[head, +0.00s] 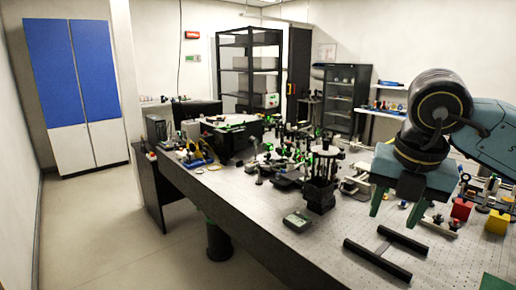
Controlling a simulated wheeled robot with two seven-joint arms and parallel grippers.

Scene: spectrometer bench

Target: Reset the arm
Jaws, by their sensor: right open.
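My right gripper (396,213) is in the head view at the right, with its arm coming in from the right edge. Its two green fingers point down and stand apart, with nothing visible between them. It hangs over the optical bench (262,212), above and behind a black H-shaped frame (378,262) that lies on the bench top. I cannot tell its exact height above the bench. My left gripper is not in view.
Several optical mounts (322,165) crowd the middle of the bench. A small grey meter (297,221) lies near the front edge. A red block (461,209) and a yellow block (497,222) sit at the right. The floor (100,225) at the left is clear.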

